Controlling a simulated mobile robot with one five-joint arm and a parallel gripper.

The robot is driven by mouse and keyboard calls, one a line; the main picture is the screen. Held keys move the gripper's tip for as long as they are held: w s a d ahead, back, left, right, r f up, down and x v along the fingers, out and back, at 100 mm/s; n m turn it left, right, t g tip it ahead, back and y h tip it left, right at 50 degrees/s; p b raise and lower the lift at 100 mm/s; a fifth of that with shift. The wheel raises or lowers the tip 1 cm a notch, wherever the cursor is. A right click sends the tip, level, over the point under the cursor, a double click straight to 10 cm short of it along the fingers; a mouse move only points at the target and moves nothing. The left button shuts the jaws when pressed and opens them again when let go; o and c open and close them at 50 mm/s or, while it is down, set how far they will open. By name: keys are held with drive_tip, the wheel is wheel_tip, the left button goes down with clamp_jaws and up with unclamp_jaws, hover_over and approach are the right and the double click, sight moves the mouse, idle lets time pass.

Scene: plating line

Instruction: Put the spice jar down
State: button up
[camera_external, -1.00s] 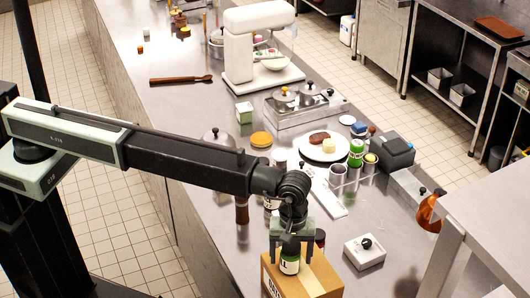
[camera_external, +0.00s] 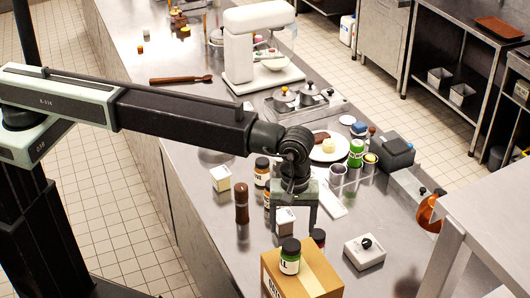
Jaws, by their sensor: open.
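The spice jar (camera_external: 289,262), with a black lid and a green and white label, stands upright on top of a cardboard box (camera_external: 318,280) at the front of the counter. My gripper (camera_external: 292,228) is open above and behind the jar in the picture, with its fingers pointing down and clear of it. A small pale carton (camera_external: 286,222) shows between the fingers; it appears to stand on the counter beyond, and I cannot tell its exact distance from them.
A dark-lidded jar (camera_external: 318,238) stands just behind the box. A white block with a black knob (camera_external: 365,251) lies to its right. A brown mill (camera_external: 241,204), an orange-labelled jar (camera_external: 262,173) and a pale carton (camera_external: 221,179) stand to the left of my gripper.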

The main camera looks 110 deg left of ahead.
drive_tip(key=s+a+m, duration=0.1)
drive_tip(key=s+m, duration=2)
drive_tip(key=s, duration=1)
drive_tip(key=shift+s+a+m, duration=0.2)
drive_tip(key=shift+a+m, duration=0.1)
drive_tip(key=shift+a, duration=0.05)
drive_tip(key=shift+o, duration=0.4)
